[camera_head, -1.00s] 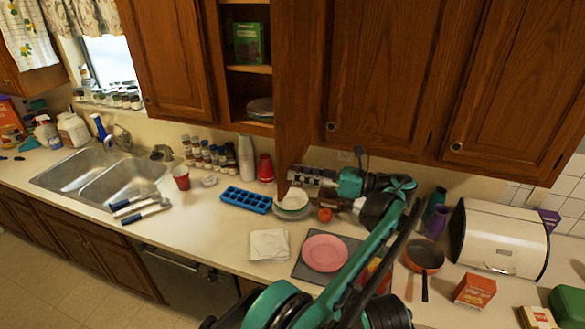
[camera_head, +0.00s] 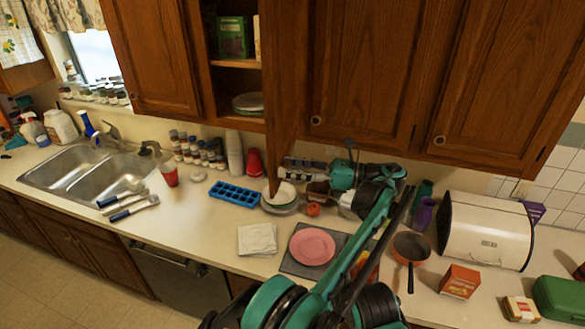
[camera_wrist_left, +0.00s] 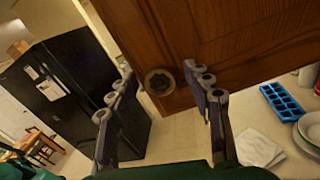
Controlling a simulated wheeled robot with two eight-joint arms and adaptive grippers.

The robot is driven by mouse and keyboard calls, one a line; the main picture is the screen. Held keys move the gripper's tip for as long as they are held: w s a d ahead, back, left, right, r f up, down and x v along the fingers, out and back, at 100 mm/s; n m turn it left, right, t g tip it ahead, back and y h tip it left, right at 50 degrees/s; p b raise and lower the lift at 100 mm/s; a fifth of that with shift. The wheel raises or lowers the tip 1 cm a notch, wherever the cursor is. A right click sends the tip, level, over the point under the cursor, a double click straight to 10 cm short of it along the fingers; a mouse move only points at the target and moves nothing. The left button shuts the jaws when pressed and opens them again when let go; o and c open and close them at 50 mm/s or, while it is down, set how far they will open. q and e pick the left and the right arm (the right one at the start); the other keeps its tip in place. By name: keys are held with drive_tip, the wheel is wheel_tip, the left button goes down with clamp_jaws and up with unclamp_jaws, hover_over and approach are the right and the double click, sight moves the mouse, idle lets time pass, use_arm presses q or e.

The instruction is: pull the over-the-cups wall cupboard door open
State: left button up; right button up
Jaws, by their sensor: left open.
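The brown wooden wall cupboard door above the cups (camera_head: 286,80) stands swung out from its cupboard, seen nearly edge-on. The open shelves (camera_head: 238,75) show to its left. My left gripper (camera_head: 290,165) is to the right of the door's lower part. In the left wrist view, the door (camera_wrist_left: 210,35) fills the top, with a round dark knob (camera_wrist_left: 159,82) near its lower corner. The left gripper (camera_wrist_left: 158,72) is open there, a finger on either side of the knob in the picture; contact cannot be told. My right gripper is not in view.
Below are red cups (camera_head: 254,162), a blue ice tray (camera_head: 234,194), stacked plates (camera_head: 281,198) and a pink plate (camera_head: 312,247). Closed cupboards (camera_head: 370,70) are at right. A white bread box (camera_head: 487,230) stands on the counter. Open floor shows in the wrist view.

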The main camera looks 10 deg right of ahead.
sight(278, 133)
use_arm(q)
drive_tip(key=shift+r, duration=0.1)
wheel_tip(278, 133, up, 10)
drive_tip(key=shift+f, duration=0.1)
idle(0.3)
drive_tip(key=shift+f, duration=0.1)
